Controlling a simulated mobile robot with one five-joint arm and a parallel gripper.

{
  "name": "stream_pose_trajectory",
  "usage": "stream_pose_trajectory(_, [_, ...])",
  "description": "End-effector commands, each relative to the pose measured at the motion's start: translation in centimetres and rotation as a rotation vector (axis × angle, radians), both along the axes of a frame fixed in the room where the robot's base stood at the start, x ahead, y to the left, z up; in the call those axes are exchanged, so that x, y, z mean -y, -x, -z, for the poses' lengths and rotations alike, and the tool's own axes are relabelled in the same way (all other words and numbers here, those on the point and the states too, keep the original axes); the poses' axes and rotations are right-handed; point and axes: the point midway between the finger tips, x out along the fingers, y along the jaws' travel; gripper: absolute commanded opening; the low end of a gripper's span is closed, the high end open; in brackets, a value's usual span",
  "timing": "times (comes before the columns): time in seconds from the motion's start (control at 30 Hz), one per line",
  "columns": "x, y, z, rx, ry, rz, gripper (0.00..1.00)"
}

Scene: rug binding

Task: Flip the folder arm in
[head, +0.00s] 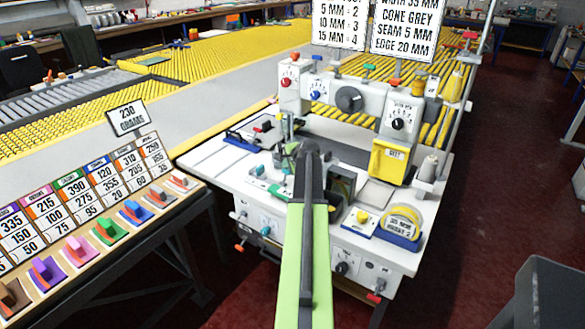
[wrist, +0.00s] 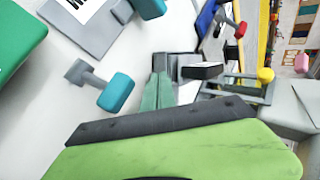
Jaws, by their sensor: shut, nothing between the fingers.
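My gripper (wrist: 161,76) shows in the wrist view as two pale green fingers shut together with nothing between them. Their tips are close to a grey metal block with a dark top (wrist: 200,70); I cannot tell whether they touch. I cannot tell which of these is the folder arm. In the head view my arm reaches over the white sewing machine (head: 345,98) and its table, hiding the fingertips.
Levers with teal knobs (wrist: 117,92) stand left of my fingers in the wrist view. In the head view, a yellow box (head: 389,162) and a tape roll (head: 402,222) are at right. A rack of coloured samples (head: 107,228) is at left.

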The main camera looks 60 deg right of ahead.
Motion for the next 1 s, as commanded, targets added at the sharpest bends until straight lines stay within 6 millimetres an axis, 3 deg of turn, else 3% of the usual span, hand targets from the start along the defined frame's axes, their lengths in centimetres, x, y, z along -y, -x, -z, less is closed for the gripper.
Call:
stream_pose_trajectory(0.37, [-0.3, 0.5, -0.6, 0.000, 0.000, 0.001, 0.00])
stream_pose_trajectory(1.0, [-5.7, 9.5, -10.8, 0.001, 0.000, 0.003, 0.00])
